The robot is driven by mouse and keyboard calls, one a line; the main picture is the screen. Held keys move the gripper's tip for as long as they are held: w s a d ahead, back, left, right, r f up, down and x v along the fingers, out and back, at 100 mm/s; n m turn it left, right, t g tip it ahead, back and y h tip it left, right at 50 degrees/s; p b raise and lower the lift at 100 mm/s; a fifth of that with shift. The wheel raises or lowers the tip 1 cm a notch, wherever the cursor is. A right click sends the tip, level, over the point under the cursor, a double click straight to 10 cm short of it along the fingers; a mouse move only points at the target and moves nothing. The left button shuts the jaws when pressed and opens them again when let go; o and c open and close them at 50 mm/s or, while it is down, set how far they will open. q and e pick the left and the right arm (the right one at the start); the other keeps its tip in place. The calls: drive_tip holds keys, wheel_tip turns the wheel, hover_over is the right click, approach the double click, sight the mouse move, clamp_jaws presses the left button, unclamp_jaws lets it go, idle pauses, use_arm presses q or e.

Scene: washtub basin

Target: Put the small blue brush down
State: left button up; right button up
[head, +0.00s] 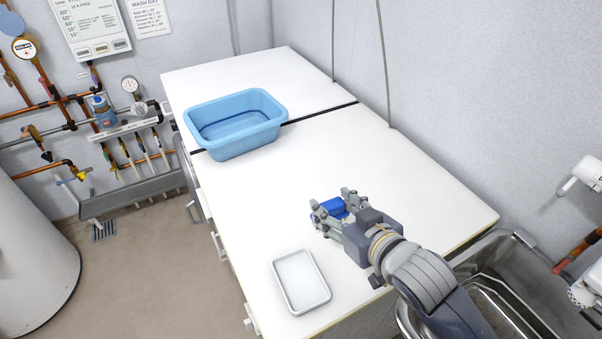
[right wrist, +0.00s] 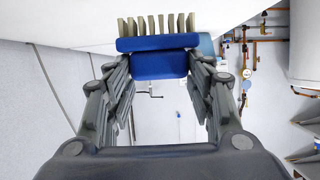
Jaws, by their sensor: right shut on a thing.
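The small blue brush (head: 334,207) is between the fingers of my right gripper (head: 331,212), over the white worktop (head: 250,220). In the right wrist view the brush (right wrist: 159,64) has a blue body with several pale bristle tufts along one side. The fingers of my right gripper (right wrist: 160,66) are shut on both ends of its blue body. The bristles appear close to the white surface, but I cannot tell whether they touch it. My left gripper is not in view.
A light blue basin (head: 235,124) stands at the far part of the worktop. A shallow white tray (head: 301,282) lies near the front edge. A metal sink (head: 505,290) is at the right. The worktop between basin and tray is clear.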

drive_tip(key=shift+a+f+y, duration=0.1)
drive_tip(key=shift+a+y, duration=0.2)
drive_tip(key=shift+a, duration=0.15)
drive_tip(key=shift+w+a, duration=0.15)
drive_tip(key=shift+w, duration=0.1)
drive_tip(key=w+f+p, duration=0.1)
drive_tip(key=w, duration=0.4)
drive_tip(key=w+d+f+p, duration=0.1)
drive_tip(key=w+f, duration=0.1)
drive_tip(key=w, duration=0.3)
drive_tip(key=w+d+f+p, duration=0.1)
drive_tip(key=w+f, duration=0.1)
drive_tip(key=w, duration=0.3)
drive_tip(key=shift+d, duration=0.2)
drive_tip(key=shift+f, duration=0.1)
drive_tip(key=shift+f, duration=0.1)
drive_tip(key=shift+f, duration=0.1)
drive_tip(key=o, duration=1.1)
